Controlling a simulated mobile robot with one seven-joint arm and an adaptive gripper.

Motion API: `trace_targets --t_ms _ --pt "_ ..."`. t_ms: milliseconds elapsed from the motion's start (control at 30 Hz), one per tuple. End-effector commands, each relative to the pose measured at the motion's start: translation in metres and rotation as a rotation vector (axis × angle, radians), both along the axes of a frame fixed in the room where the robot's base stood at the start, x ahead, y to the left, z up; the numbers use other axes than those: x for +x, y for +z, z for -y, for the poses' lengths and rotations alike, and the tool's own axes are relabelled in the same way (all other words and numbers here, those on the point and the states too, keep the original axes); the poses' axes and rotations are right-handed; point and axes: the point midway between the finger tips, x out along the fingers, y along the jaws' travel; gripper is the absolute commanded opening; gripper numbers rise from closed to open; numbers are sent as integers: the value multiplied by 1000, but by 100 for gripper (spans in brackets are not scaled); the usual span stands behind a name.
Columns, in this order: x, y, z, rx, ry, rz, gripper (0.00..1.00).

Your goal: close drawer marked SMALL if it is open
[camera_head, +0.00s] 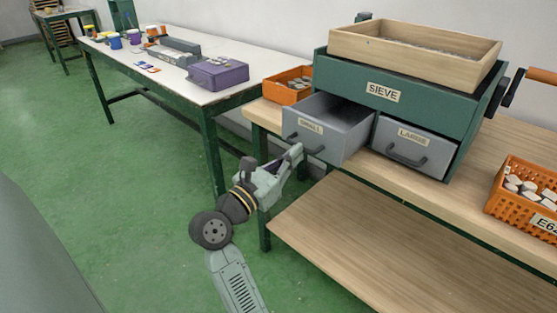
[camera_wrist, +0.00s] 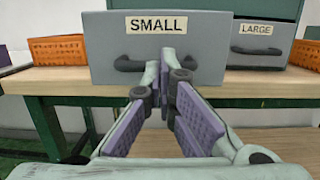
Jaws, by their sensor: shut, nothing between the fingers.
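The drawer marked SMALL (camera_head: 318,130) is pulled out of the green sieve box (camera_head: 400,80). Its grey front with a dark handle fills the upper middle of the wrist view (camera_wrist: 205,50). My gripper (camera_head: 298,152) is shut and empty, with its fingertips in front of the SMALL drawer's front, by the handle. In the wrist view the fingertips (camera_wrist: 167,58) overlap the middle of the handle; I cannot tell whether they touch it. The drawer marked LARGE (camera_head: 412,148) sits to the right, its front close to the box.
A wooden sieve tray (camera_head: 420,52) sits on top of the box. A crank handle (camera_head: 541,76) sticks out at right. An orange crate (camera_head: 290,85) stands behind the SMALL drawer, and another orange crate (camera_head: 507,201) stands right on the wooden bench (camera_head: 445,195).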

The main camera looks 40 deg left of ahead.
Motion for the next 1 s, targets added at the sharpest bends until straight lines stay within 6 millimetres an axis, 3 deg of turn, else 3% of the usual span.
trace_targets --t_ms 100,300,500,700,1000 --pt "34 4 4 -1 -5 -1 0" --pt "82 3 7 -1 -4 -1 0" --pt "113 2 9 -1 -2 0 0" --pt "125 0 10 1 0 0 0" --pt "127 1 11 2 -3 0 0"
